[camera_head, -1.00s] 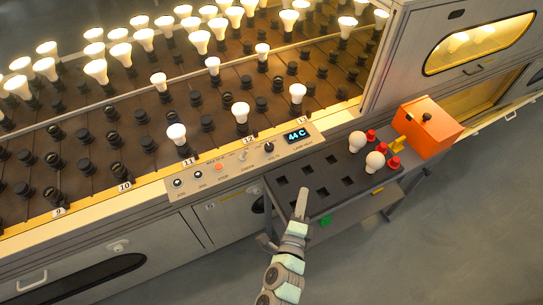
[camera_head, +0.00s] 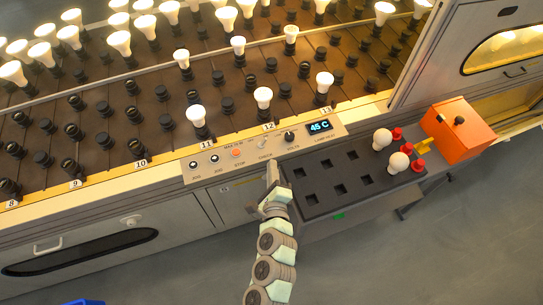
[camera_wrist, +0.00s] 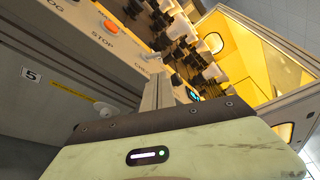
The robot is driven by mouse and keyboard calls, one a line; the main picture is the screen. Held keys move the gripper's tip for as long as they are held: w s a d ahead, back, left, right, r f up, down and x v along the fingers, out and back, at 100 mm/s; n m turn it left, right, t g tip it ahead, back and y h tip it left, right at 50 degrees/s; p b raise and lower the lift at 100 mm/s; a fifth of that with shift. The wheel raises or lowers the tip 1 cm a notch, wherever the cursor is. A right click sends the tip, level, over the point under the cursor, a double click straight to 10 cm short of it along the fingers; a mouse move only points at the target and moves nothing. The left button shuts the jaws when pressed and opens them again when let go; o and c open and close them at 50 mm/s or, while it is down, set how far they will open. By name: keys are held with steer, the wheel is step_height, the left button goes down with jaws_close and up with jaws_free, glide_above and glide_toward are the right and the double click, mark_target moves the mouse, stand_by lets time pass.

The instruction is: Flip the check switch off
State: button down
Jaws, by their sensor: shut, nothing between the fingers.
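The check switch (camera_head: 262,143) is a small lever on the pale control panel (camera_head: 215,172), above the CHECK label and right of the orange STOP button (camera_head: 236,153). It is too small to tell its position. My gripper (camera_head: 273,166) is shut and empty, with its tip at the panel's front edge, just below the CHECK label. In the wrist view my gripper's fingers (camera_wrist: 166,90) stand in front of the panel and partly cover the label.
A VOLTS knob (camera_head: 290,136) and a display (camera_head: 320,126) reading 45 C are right of the switch. Lit bulbs stand in sockets behind the panel. A dark tray (camera_head: 313,199) with two bulbs lies at right, beside an orange box (camera_head: 457,130).

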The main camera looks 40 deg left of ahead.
mark_target(272, 150)
steer(key=b+x, duration=0.1)
steer(key=x, duration=0.7)
steer(key=shift+a, duration=0.1)
steer(key=shift+w+a, duration=0.4)
steer(key=shift+w, duration=0.1)
steer(key=shift+d+f+b, duration=0.1)
steer(key=shift+d+b, duration=0.05)
steer(key=shift+b, duration=0.3)
